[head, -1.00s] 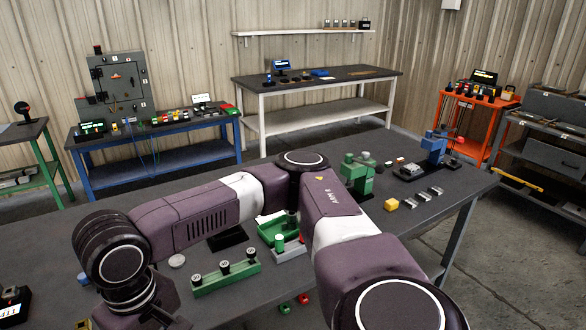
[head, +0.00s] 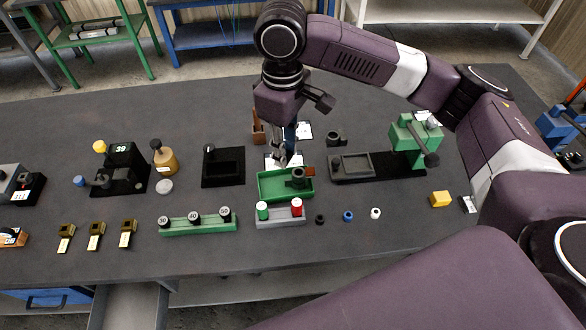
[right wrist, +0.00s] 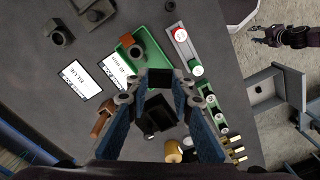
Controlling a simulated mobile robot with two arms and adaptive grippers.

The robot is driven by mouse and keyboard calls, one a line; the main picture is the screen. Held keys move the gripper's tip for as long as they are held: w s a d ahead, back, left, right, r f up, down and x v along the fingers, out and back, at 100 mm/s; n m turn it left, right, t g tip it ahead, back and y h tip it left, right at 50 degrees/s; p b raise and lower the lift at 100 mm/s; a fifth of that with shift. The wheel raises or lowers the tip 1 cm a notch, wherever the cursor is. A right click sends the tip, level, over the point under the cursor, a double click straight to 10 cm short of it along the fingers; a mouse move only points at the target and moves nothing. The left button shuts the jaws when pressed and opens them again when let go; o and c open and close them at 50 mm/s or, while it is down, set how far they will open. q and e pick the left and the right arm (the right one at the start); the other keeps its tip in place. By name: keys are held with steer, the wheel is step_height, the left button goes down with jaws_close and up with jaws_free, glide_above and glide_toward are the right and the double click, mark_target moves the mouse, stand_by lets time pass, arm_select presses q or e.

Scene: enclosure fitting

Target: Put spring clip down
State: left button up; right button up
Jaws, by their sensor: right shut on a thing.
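My right gripper (head: 284,156) points down over the table, just behind the green tray (head: 268,191). In the right wrist view its two blue-grey fingers (right wrist: 160,82) are shut on a small dark block (right wrist: 159,76), which I take for the spring clip. In the head view the fingers and arm mostly hide the clip. The tray holds a dark round piece and a brown block at its back right. White printed cards (right wrist: 79,81) lie by the tray. A dark jointed part at the upper right of the right wrist view looks like my left gripper (right wrist: 268,36); its jaws are unclear.
A black stand (head: 223,168) is left of the tray, and a grey base with red and green caps (head: 281,220) is in front. A green press (head: 408,145) stands to the right. A green rack (head: 198,226) holds several black knobs. A drawer (head: 130,306) stands open below.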

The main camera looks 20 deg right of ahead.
steer(key=w+a+r+n+p, duration=0.4)
steer(key=n, duration=0.2)
steer(key=n+p, duration=0.2)
steer(key=p, duration=0.2)
glide_above(268, 189)
step_height(268, 189, down, 15)
steer(key=shift+s+f, duration=0.15)
step_height(268, 189, down, 4)
steer(key=shift+p, duration=0.6)
arm_select(q)
step_height(268, 189, up, 10)
steer(key=a, duration=0.2)
steer(key=shift+s+r, duration=0.2)
steer(key=shift+s, duration=0.2)
arm_select(e)
steer(key=shift+f, duration=0.4)
steer(key=shift+f, duration=0.1)
steer(key=o, duration=0.6)
steer(key=shift+c, duration=0.2)
arm_select(q)
steer(key=shift+d, duration=0.1)
